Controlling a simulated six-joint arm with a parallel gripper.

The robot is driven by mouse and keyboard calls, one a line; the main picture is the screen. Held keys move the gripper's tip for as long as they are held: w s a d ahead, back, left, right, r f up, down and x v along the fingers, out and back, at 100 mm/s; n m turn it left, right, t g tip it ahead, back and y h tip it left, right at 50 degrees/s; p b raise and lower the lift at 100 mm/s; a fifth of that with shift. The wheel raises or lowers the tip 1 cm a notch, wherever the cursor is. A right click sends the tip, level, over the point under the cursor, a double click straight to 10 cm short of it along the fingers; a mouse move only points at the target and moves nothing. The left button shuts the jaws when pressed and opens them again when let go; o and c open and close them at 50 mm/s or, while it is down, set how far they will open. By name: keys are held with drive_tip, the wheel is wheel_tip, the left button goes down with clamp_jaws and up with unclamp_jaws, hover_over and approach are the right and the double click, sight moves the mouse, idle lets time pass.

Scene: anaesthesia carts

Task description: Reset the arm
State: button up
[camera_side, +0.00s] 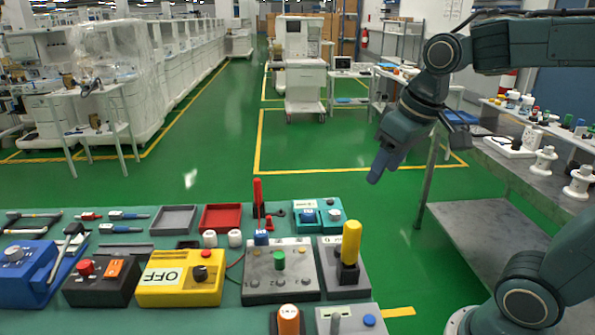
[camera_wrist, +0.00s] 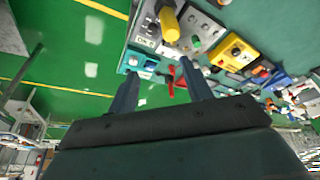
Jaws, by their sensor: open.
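My gripper (camera_side: 380,168) hangs in the air over the green floor, to the right of and above the workbench, pointing down and slightly left in the side view. In the wrist view my gripper (camera_wrist: 158,80) shows two dark fingers spread apart with nothing held between them. The side view shows the fingers nearly edge-on, so the gap is hidden there. My gripper touches nothing.
The green bench (camera_side: 215,318) holds a yellow OFF box (camera_side: 180,290), a grey box with a yellow lever (camera_side: 350,243), a blue box (camera_side: 20,272) and several tools. A metal table (camera_side: 480,215) with white spools stands right. Air around my gripper is clear.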

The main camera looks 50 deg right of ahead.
drive_tip(key=s+a+f+n+t, duration=0.1)
drive_tip(key=s+a+f, duration=0.1)
drive_tip(key=s, duration=0.6)
drive_tip(key=shift+s+a+f+t, duration=0.15)
drive_tip(key=shift+s+a+t, duration=0.15)
drive_tip(key=shift+a, duration=0.05)
idle(0.5)
drive_tip(key=m+g, duration=0.5)
drive_tip(key=m, duration=0.7)
hover_over(336, 212)
wheel_tip(336, 212, down, 9)
drive_tip(key=shift+s+d+y, duration=0.2)
drive_tip(key=shift+s+y, duration=0.05)
drive_tip(key=shift+y, duration=0.05)
drive_tip(key=shift+f, duration=0.1)
drive_tip(key=f, duration=1.3)
drive_tip(key=shift+w+a+f, duration=0.2)
drive_tip(key=shift+w+f, duration=0.05)
drive_tip(key=shift+f, duration=0.05)
